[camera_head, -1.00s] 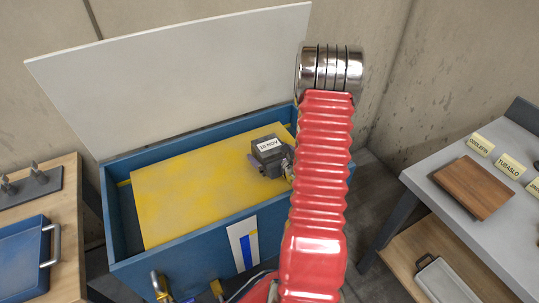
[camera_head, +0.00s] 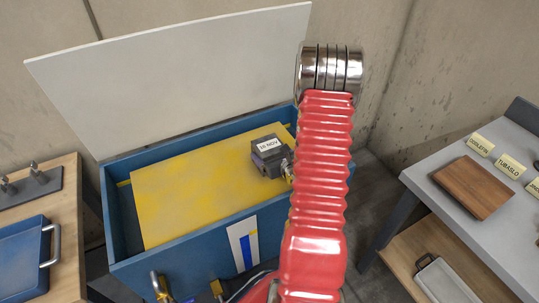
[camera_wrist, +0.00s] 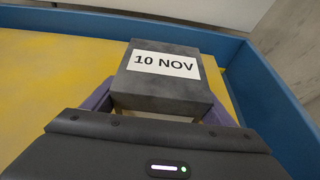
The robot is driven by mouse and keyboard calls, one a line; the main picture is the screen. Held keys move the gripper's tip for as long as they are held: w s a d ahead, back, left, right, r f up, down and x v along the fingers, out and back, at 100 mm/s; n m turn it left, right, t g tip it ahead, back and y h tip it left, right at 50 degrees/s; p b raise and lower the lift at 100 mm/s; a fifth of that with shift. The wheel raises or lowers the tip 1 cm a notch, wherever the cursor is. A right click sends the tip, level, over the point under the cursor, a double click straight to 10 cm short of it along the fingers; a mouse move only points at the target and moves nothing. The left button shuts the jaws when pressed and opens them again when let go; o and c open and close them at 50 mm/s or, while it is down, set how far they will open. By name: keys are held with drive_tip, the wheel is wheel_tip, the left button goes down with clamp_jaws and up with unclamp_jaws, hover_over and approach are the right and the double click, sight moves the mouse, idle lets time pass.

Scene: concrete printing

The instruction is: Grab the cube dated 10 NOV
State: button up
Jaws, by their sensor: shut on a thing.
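The grey cube (camera_wrist: 166,95) has a white label reading 10 NOV on its upper face. In the head view the cube (camera_head: 267,144) is over the right part of the yellow surface inside the blue box. My gripper (camera_wrist: 165,113) is shut on the cube, with a purple finger on each side of it in the wrist view. Whether the cube touches the yellow surface is hard to tell. My red arm hides part of the gripper in the head view.
The blue box (camera_head: 185,262) has its white lid (camera_head: 170,75) raised at the back, and its yellow surface (camera_head: 195,195) is otherwise bare. A table at right holds a brown board (camera_head: 473,187) and name cards. A wooden bench with a blue tray (camera_head: 22,258) stands at left.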

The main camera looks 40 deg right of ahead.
drive_tip(key=c, duration=1.1)
drive_tip(key=shift+w+d+r, duration=0.1)
drive_tip(key=shift+w+r, duration=0.05)
drive_tip(key=shift+r, duration=0.05)
drive_tip(key=shift+c, duration=0.2)
drive_tip(key=shift+r, duration=0.15)
drive_tip(key=shift+r, duration=4.9)
